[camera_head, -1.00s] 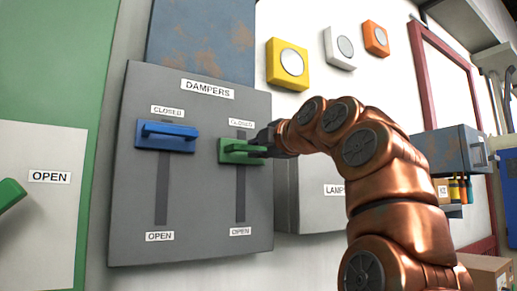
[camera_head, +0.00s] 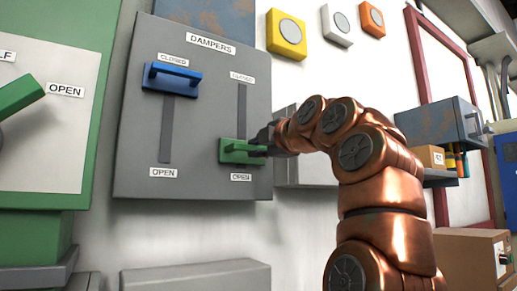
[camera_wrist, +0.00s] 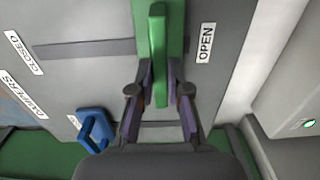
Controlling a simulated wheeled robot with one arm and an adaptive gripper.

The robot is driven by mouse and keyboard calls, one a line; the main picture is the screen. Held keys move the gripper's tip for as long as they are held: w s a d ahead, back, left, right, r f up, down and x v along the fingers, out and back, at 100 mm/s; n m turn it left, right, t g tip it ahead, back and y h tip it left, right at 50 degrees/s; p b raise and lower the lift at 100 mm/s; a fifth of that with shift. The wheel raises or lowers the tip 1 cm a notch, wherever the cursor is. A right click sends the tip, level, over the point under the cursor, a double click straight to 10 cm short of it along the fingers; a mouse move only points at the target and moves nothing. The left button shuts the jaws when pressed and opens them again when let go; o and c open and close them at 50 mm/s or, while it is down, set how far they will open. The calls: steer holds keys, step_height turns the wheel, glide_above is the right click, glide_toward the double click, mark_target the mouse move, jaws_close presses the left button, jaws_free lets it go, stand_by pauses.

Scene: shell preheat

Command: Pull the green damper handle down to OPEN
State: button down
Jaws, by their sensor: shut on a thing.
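The grey dampers panel (camera_head: 205,130) holds two sliding handles in vertical slots, marked CLOSED at the top and OPEN at the bottom. The green damper handle (camera_head: 236,151) is at the bottom of the right slot, just above its OPEN label (camera_head: 241,177). The blue handle (camera_head: 172,77) is at the top of the left slot, by CLOSED. My gripper (camera_head: 263,147) is shut on the green handle from the right. In the wrist view the green handle (camera_wrist: 159,50) lies between my gripper's fingers (camera_wrist: 160,95), next to the OPEN label (camera_wrist: 206,43).
A green lever (camera_head: 20,95) is on the far left by another OPEN label. A grey box (camera_head: 300,165) is on the wall just right of the panel, behind my arm. Yellow, white and orange round-faced units are above. A grey ledge (camera_head: 195,278) is below.

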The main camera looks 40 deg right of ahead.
steer(key=shift+w+f, duration=0.15)
steer(key=shift+f, duration=0.35)
steer(key=c, duration=1.1)
jaws_free()
steer(key=shift+r, duration=0.1)
steer(key=shift+s+r, duration=0.1)
steer(key=shift+s, duration=0.1)
steer(key=shift+s+r, duration=0.1)
steer(key=shift+s, duration=0.35)
steer(key=shift+s+a, duration=0.15)
steer(key=shift+s, duration=1.65)
steer(key=shift+s+a, duration=0.2)
steer(key=shift+s, duration=1.65)
steer(key=shift+s+a, duration=0.15)
steer(key=shift+s, duration=1.65)
